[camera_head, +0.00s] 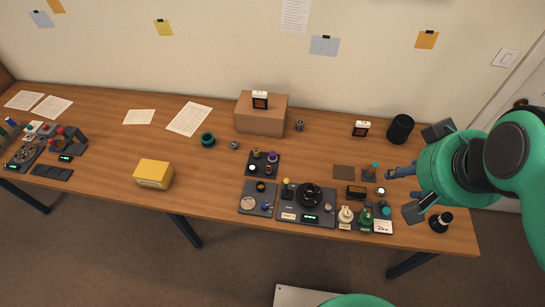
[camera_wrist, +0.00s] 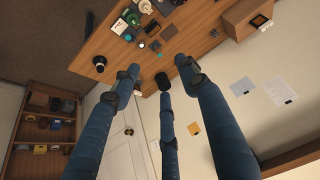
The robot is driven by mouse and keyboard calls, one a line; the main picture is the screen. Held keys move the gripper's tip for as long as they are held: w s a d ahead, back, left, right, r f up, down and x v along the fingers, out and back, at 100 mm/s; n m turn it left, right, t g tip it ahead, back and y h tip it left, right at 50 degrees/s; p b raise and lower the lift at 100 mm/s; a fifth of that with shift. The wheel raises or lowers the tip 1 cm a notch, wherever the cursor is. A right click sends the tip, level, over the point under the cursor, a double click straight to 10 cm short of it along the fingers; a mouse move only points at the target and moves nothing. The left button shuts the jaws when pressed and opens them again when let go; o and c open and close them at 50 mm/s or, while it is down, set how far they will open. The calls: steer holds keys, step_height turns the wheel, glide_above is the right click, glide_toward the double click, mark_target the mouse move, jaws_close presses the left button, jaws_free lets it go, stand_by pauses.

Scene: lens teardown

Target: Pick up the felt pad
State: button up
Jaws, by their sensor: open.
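A flat brown square (camera_head: 344,172), which looks like the felt pad, lies on the table right of centre, left of a small teal-topped stand (camera_head: 372,172). In the wrist view a small brown patch (camera_wrist: 169,32) near the top may be the same pad. My gripper (camera_head: 402,185) is at the right end of the table, to the right of the pad and apart from it. In the wrist view its blue fingers (camera_wrist: 158,70) are spread wide with nothing between them.
Dark trays of lens parts (camera_head: 322,207) stand along the front edge. A black cylinder (camera_head: 400,128) stands behind the pad, a cardboard box (camera_head: 261,113) back left. A yellow box (camera_head: 153,174) is farther left. A dark stand (camera_head: 440,221) is near the right corner. Bare wood lies behind the pad.

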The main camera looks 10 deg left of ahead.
steer(key=w+a+n+g, duration=0.1)
steer(key=w+a+n, duration=0.4)
steer(key=w+n, duration=0.5)
steer(key=n+g+p, duration=0.1)
steer(key=n+g, duration=0.4)
steer(key=n, duration=1.7)
glide_above(271, 154)
step_height(271, 154, down, 33)
steer(key=shift+w+r, duration=0.1)
steer(key=shift+r, duration=0.05)
steer(key=shift+d, duration=0.1)
steer(key=shift+f+b, duration=0.4)
steer(key=shift+f, duration=3.9)
